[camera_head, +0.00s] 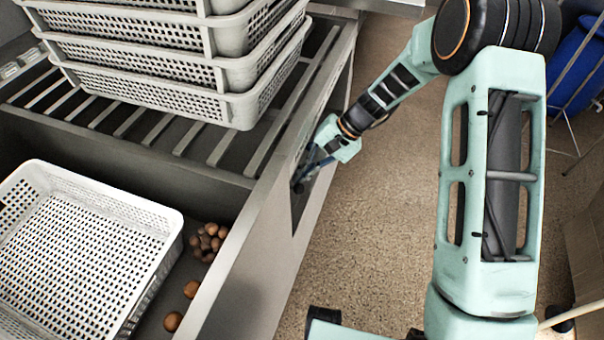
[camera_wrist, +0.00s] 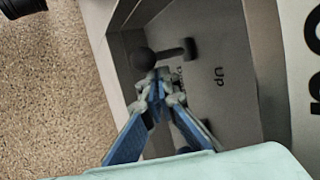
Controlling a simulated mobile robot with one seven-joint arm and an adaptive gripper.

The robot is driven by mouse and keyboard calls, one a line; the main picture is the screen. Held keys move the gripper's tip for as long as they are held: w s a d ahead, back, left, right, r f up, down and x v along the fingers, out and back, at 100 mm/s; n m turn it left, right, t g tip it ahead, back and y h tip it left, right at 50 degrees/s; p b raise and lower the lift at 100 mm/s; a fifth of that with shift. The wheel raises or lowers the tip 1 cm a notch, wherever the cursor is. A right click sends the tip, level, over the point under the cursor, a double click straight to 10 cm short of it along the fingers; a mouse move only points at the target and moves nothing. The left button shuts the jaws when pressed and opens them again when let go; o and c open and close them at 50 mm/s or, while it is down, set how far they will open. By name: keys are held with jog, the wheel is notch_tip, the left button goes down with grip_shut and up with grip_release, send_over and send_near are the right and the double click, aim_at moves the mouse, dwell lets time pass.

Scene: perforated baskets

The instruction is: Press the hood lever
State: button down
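The lever (camera_wrist: 143,61) shows in the wrist view as a dark round knob with a short dark rod running right to a small crosspiece. It sits inside a recessed grey panel (camera_wrist: 215,110) with lettering like "UP" beside it. My gripper (camera_wrist: 159,88) has blue fingers whose grey tips come together just below the knob in the picture. It looks shut, with nothing seen between the tips. Whether the tips touch the knob is unclear. In the head view my gripper (camera_head: 304,178) reaches into the opening in the side of the metal unit, and the lever is hidden there.
The metal unit (camera_head: 250,275) has a slatted rack (camera_head: 135,122) carrying stacked perforated baskets (camera_head: 165,92). A white basket (camera_head: 160,222) and several brown round items (camera_head: 207,242) lie in its trough. Speckled floor (camera_head: 375,215) is open to the right. A blue barrel (camera_head: 578,70) stands at far right.

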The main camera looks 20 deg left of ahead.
jog(key=shift+s+a+r, duration=0.1)
jog(key=shift+r, duration=0.05)
jog(key=shift+r+p, duration=0.5)
jog(key=shift+r, duration=0.15)
